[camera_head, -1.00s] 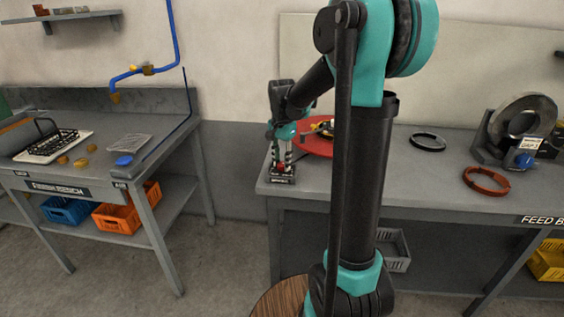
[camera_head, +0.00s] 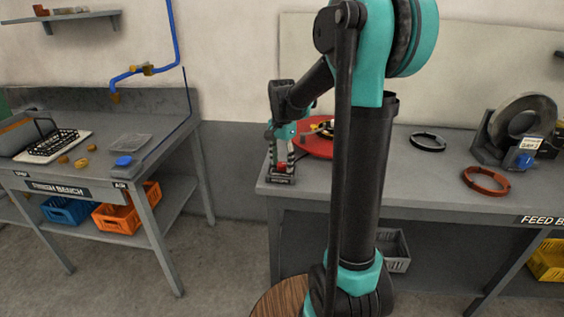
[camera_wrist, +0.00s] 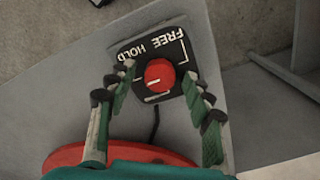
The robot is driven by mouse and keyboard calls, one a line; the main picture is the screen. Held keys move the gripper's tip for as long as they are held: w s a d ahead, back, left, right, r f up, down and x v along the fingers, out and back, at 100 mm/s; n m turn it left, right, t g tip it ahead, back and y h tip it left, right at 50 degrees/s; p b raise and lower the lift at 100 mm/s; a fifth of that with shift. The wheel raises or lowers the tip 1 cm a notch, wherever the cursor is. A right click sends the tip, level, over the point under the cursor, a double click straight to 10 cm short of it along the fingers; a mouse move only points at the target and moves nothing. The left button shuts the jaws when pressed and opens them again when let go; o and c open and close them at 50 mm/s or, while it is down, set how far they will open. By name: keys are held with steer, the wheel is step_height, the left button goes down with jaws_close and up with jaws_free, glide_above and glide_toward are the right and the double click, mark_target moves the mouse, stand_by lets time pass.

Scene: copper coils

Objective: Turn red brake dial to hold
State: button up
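The red brake dial (camera_wrist: 160,74) sits on a black plate (camera_wrist: 179,49) lettered FREE and HOLD, which reads upside down in the wrist view. A short white mark shows on the dial's lower left. My gripper (camera_wrist: 159,80) is open, with its fingers spread on either side of the dial and apart from it. In the head view my gripper (camera_head: 281,153) points down over the dial (camera_head: 282,167) at the bench's left front corner. How far the fingertips reach down beside the dial I cannot tell.
A red disc (camera_head: 315,146) lies just behind my gripper, partly hidden by my arm. The feed bench (camera_head: 400,187) also holds a black ring (camera_head: 428,142), a copper-red ring (camera_head: 486,181) and a grey coil stand (camera_head: 490,145). Floor lies open between the benches.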

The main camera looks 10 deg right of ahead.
mark_target(282, 164)
step_height(282, 164, up, 12)
stand_by(0.6)
steer(key=s+d+f+n+t, duration=0.2)
steer(key=s+f+n, duration=0.3)
steer(key=s+f, duration=0.5)
steer(key=s+d+f+n+t, duration=0.2)
steer(key=s+f+n, duration=0.3)
steer(key=s+f, duration=0.6)
steer(key=shift+s+f+n, duration=0.3)
steer(key=shift+s, duration=0.1)
